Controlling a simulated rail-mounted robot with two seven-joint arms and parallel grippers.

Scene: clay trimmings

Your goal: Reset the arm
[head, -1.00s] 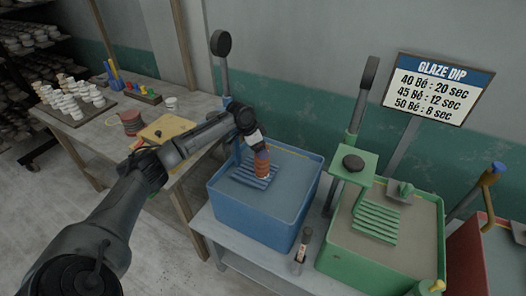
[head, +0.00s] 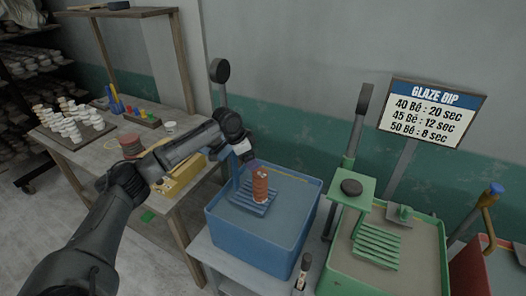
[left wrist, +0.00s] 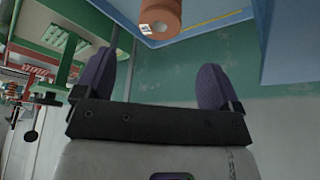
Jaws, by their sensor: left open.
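My left arm comes in from the left in the head view, and its gripper (head: 243,152) is above the back left of the blue glaze tank (head: 258,232). In the left wrist view the gripper (left wrist: 155,85) has its two purple fingers wide apart with nothing between them. A terracotta cylinder (head: 260,186) stands upright on the slatted blue rack (head: 247,203) in the blue tank, apart from the gripper. My right gripper is not in view.
A green tank (head: 341,278) with a slatted rack (head: 376,246) stands to the right, and a red tank (head: 475,262) beyond it. A glaze dip sign (head: 430,112) stands behind. A wooden table (head: 100,155) with small cups is at the left.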

